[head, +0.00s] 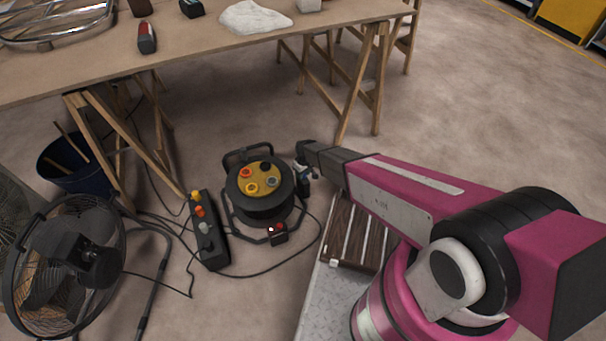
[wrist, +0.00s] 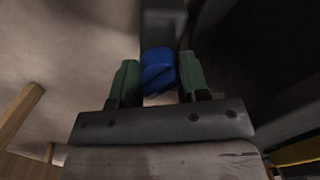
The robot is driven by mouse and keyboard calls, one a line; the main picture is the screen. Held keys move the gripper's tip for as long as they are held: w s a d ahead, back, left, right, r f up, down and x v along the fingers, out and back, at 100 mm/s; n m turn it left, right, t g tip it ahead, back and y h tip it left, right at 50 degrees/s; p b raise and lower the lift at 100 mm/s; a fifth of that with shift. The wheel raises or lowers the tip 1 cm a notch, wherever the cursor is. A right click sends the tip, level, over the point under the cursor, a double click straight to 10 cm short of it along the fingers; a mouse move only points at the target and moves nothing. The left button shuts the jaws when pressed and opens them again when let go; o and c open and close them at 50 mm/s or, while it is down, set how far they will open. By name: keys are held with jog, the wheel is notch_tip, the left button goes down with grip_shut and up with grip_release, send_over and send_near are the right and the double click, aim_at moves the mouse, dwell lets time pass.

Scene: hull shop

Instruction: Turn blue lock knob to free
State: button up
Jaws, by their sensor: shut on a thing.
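The blue lock knob (wrist: 158,72) shows in the wrist view, between the two green fingers of my gripper (wrist: 158,78). My gripper is shut on it. A dark bar or bracket lies just beyond the knob. In the head view, my gripper (head: 303,172) is low at the right side of a black cable reel (head: 262,208) with a yellow face, which stands on the floor. I cannot make out the blue knob in the head view. I cannot tell the knob's turn angle.
A black box with coloured buttons (head: 208,230) lies left of the reel, with cables on the floor around it. A fan (head: 75,260) and a blue bucket (head: 72,170) stand further left. A trestle table (head: 200,55) stands behind. Open floor (head: 450,110) lies to the right.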

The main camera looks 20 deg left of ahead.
jog(key=shift+w+d, duration=0.1)
jog(key=shift+w, duration=0.1)
dwell(0.3)
jog(key=o, duration=0.9)
jog(key=r, duration=1.1)
jog(key=shift+w+d, duration=0.15)
jog(key=shift+w, duration=0.1)
